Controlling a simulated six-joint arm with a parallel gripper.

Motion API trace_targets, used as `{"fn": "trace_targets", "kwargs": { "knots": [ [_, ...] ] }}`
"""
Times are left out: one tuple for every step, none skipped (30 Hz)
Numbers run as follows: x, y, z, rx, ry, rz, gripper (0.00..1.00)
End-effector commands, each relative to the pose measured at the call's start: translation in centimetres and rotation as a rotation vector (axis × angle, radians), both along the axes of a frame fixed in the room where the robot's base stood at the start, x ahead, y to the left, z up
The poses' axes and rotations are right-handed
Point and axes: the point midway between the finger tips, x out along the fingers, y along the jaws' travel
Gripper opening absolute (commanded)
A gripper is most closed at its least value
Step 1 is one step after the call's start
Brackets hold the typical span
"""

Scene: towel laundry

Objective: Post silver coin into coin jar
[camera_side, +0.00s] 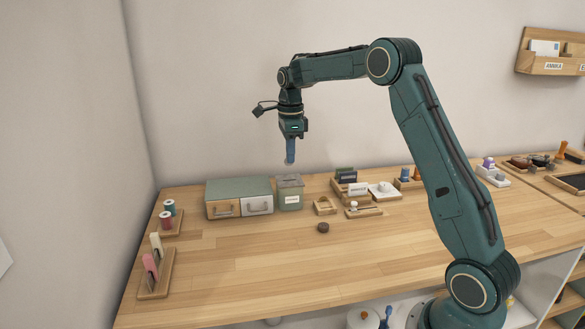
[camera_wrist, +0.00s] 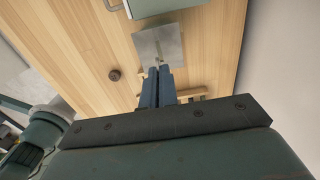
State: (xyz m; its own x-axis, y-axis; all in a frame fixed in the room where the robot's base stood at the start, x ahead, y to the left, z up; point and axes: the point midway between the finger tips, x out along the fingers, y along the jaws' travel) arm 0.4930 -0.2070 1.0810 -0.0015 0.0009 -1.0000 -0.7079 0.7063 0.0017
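The coin jar (camera_side: 289,197) is a grey-green box with a white label and a grey lid, next to the drawer cabinet. Its square lid (camera_wrist: 172,40) shows in the wrist view, just beyond my fingertips. My gripper (camera_side: 290,162) points straight down above the jar, with a gap to the lid. In the wrist view its blue fingers (camera_wrist: 160,70) are nearly together. A small pale sliver (camera_wrist: 158,62) at their tips looks like the silver coin's edge, mostly hidden between the fingers. No coin shows clearly elsewhere.
A cabinet (camera_side: 239,190) with two drawers stands left of the jar. A small wooden stand (camera_side: 325,206) and label-bearing trays (camera_side: 358,195) are to the right. A dark round piece (camera_side: 323,227) lies in front. Spools (camera_side: 168,215) stand far left. The front tabletop is clear.

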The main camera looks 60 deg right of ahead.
Motion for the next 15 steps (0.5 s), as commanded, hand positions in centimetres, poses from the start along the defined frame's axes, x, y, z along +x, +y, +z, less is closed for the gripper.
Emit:
{"fn": "trace_targets", "kwargs": {
  "knots": [
    [0.0,0.0,-0.1,0.000,0.000,0.000,0.00],
    [0.0,0.0,-0.1,0.000,0.000,0.000,0.00],
    [0.0,0.0,-0.2,0.000,0.000,0.000,0.00],
    [0.0,0.0,-0.3,0.000,0.000,0.000,0.00],
    [0.0,0.0,-0.4,0.000,0.000,0.000,0.00],
    [0.0,0.0,-0.5,0.001,0.001,0.000,0.00],
    [-0.1,0.0,-0.7,0.000,0.001,0.000,0.00],
    [-0.1,0.0,-0.8,0.001,0.002,0.000,0.00],
    [-0.1,0.0,-1.0,0.001,0.002,0.000,0.00],
    [-0.1,0.0,-1.1,0.001,0.002,0.000,0.00],
    [-0.1,0.0,-1.3,0.001,0.002,0.000,0.00],
    [-0.1,0.0,-1.5,0.000,0.001,0.000,0.00],
    [-0.1,0.0,-1.7,0.000,0.001,0.000,0.00],
    [-0.1,0.0,-1.9,0.000,0.001,0.000,0.00],
    [-0.1,0.0,-2.1,0.001,0.002,0.000,0.00]
  ]
}}
